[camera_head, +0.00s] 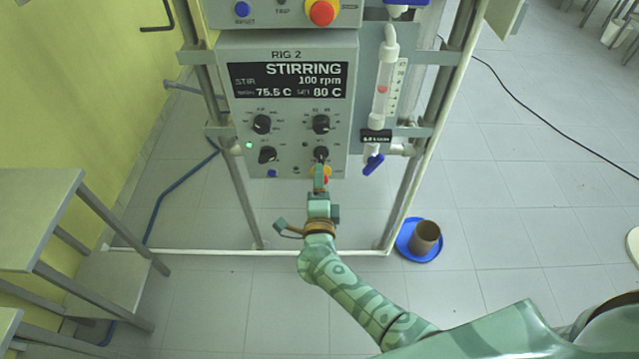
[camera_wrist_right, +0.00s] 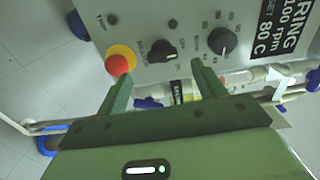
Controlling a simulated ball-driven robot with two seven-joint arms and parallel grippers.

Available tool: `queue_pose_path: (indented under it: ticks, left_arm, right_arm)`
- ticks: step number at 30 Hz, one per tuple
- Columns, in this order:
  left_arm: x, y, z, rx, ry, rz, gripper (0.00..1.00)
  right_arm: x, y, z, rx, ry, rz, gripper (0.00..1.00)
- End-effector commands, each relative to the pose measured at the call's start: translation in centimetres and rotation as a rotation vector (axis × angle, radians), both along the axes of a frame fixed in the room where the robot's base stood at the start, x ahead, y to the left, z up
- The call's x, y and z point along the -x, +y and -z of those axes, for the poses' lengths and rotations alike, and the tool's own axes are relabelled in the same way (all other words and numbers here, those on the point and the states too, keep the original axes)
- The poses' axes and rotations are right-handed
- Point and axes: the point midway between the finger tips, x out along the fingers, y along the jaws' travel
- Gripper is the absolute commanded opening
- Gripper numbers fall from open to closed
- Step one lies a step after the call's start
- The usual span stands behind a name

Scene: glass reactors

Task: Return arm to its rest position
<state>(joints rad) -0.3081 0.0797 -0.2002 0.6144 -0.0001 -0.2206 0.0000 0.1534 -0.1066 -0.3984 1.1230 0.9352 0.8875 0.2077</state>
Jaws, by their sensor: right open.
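My right gripper (camera_head: 320,172) is at the lower front of the RIG 2 control box (camera_head: 228,108), just below the lower right knob (camera_head: 320,153). In the right wrist view, its two fingers (camera_wrist_right: 161,74) are spread apart with nothing held between them. A black knob (camera_wrist_right: 163,50) shows just beyond the gap, apart from the fingers. One fingertip is close to the red emergency button (camera_wrist_right: 118,64); I cannot tell whether they touch. My left gripper is not in view.
The display (camera_head: 290,81) reads STIRRING, 100 rpm, 75.5 C, set 80 C. A glass tube with blue valves (camera_head: 374,162) hangs right of the box on the metal frame (camera_head: 447,95). A blue dish with a brown cup (camera_head: 426,238) is on the floor.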

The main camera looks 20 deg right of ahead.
Motion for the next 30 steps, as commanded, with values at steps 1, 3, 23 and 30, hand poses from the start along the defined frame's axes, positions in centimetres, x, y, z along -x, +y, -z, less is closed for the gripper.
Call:
queue_pose_path:
  ticks: [1, 3, 23, 30]
  left_arm:
    - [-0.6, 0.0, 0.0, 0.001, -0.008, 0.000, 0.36]
    - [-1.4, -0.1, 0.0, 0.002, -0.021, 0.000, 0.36]
    - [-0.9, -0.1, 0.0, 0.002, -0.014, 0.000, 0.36]
    - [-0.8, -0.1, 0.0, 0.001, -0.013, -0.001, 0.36]
  right_arm:
    - [0.0, 0.0, 0.0, 0.000, 0.000, 0.000, 0.69]
    - [0.0, 0.0, 0.0, 0.000, 0.000, 0.000, 0.69]
    - [21.1, -1.5, 25.4, 0.909, 0.690, -0.749, 0.69]
    - [39.1, -6.8, 33.8, 1.227, 1.052, -1.244, 0.69]
